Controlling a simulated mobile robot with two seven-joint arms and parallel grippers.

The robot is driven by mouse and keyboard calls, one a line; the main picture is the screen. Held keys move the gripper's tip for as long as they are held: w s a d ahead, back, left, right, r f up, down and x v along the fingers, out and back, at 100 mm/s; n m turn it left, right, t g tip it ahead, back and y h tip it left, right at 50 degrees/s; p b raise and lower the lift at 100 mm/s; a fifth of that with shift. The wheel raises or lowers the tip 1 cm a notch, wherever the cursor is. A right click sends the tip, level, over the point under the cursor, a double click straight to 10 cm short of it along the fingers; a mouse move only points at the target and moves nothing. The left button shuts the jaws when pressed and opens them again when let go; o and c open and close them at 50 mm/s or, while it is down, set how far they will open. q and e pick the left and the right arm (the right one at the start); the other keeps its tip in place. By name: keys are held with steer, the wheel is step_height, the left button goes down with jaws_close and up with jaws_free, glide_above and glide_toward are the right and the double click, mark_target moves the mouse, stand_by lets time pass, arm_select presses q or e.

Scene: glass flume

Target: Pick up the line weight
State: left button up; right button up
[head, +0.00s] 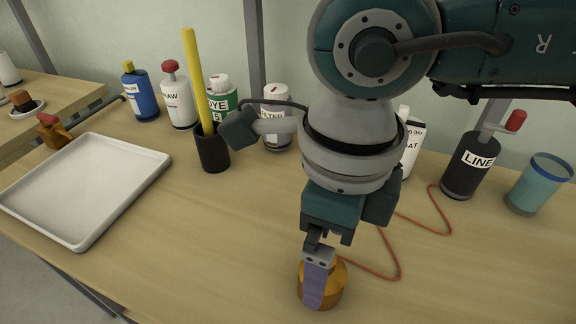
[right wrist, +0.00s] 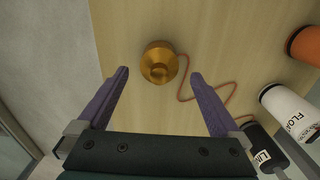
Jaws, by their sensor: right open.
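The line weight is a brass, round, stepped piece (head: 335,286) standing on the wooden table near its front edge. A thin orange-red line runs from it to the black bottle marked LINE (head: 470,165). In the right wrist view the weight (right wrist: 159,65) lies between the two purple fingertips, with a gap on each side. My right gripper (head: 318,290) points down at the weight and is open. In the head view one purple finger covers part of the weight, and the other finger is hidden. My left gripper is not in view.
A white tray (head: 80,190) lies at the left. A black cup (head: 212,150) holds a tall yellow stick. Several labelled bottles stand along the back by the glass, and a teal cup (head: 540,185) is at the right. The table between tray and weight is clear.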

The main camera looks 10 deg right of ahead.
mark_target(337, 277)
step_height(337, 277, down, 5)
steer(key=shift+a, duration=0.1)
jaws_close()
stand_by(0.9)
